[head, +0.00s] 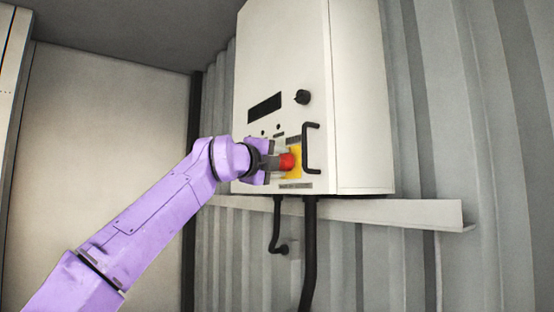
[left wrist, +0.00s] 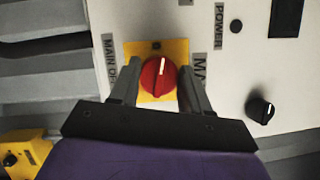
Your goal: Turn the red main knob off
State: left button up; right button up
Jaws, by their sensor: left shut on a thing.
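The red main knob (head: 287,161) sits on a yellow plate (head: 296,170) low on the front of a white cabinet (head: 283,60). In the left wrist view the red knob (left wrist: 152,80) shows its white mark pointing almost straight up in the picture. A label starting with "MAIN" (left wrist: 108,50) is left of the plate, and another label (left wrist: 200,72) is partly hidden by a finger. My left gripper (head: 277,162) is at the knob, one finger on each side, shut on it. In the head view the gripper partly covers the knob and plate. My right gripper is not in view.
A black handle (head: 306,148) stands out just right of the yellow plate. A black knob (head: 302,97) and a dark display (head: 265,107) are higher on the cabinet. A ledge (head: 420,213) and black cables (head: 309,250) are below. A yellow box (left wrist: 24,150) shows in the left wrist view.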

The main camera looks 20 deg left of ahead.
pick_arm(q)
jog(key=shift+s+a+r+n+g+p, duration=0.15)
jog(key=shift+r+n+p, duration=0.1)
jog(key=shift+n, duration=0.35)
jog(key=shift+w+d+r+n+g+p, duration=0.15)
jog(key=shift+n+p, duration=0.1)
jog(key=shift+n, duration=0.35)
jog(key=shift+s+a+n+y, duration=0.1)
jog(key=shift+n+y, duration=0.2)
jog(key=o, duration=1)
jog(key=shift+o, duration=0.2)
jog(key=shift+f, duration=0.15)
jog(key=b+v, duration=0.6)
jog(key=v, duration=0.4)
jog(key=shift+s, duration=0.15)
